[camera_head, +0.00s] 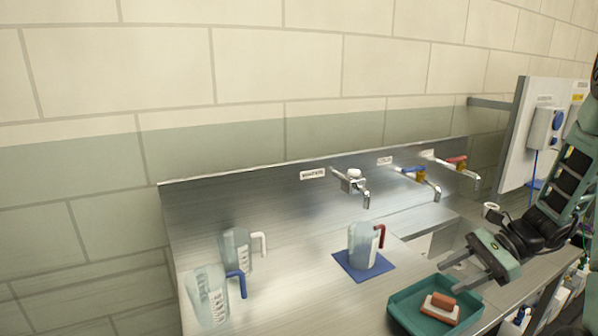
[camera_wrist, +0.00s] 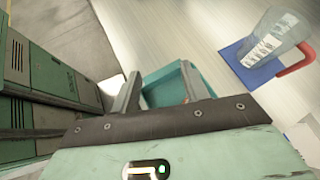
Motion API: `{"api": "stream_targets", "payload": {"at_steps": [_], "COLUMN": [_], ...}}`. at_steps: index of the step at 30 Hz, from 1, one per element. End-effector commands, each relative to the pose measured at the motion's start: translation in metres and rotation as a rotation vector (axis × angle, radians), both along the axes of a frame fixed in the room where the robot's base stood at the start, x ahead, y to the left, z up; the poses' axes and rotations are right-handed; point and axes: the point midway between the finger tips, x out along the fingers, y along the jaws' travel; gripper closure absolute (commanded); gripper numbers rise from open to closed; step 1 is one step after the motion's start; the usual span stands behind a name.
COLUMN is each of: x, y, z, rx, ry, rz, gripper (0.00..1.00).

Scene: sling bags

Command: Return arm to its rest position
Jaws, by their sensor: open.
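My gripper (camera_head: 461,275) is in the head view at the right, above the steel counter and over the back right part of a teal tray (camera_head: 402,308). Its two fingers are apart with nothing between them. In the wrist view my gripper (camera_wrist: 160,92) also shows spread fingers, with the teal tray (camera_wrist: 165,75) behind them. My arm reaches in from the right edge of the head view.
A jug with a red handle (camera_head: 362,246) stands on a blue mat (camera_head: 350,270). Two more jugs, one white-handled (camera_head: 237,252) and one blue-handled (camera_head: 207,298), stand left. An orange block (camera_head: 443,301) lies in the tray. Taps (camera_head: 352,182) line the splashback. A white panel (camera_head: 520,150) stands right.

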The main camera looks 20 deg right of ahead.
Motion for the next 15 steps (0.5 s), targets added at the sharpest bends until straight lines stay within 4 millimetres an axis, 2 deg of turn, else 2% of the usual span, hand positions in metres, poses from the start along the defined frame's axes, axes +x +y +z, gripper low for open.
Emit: {"api": "stream_targets", "payload": {"at_steps": [1,6,11,15], "x": [0.009,0.015,0.002,-0.019], "y": [0.029,0.114,0.185,0.238], "z": [0.008,0.024,0.037,0.046], "rx": [-0.048,-0.203,-0.346,-0.469], "ry": [-0.013,-0.078,-0.179,-0.302], "rz": [0.122,0.512,0.877,1.193], "gripper": [0.55,0.55,0.55,0.55]}}
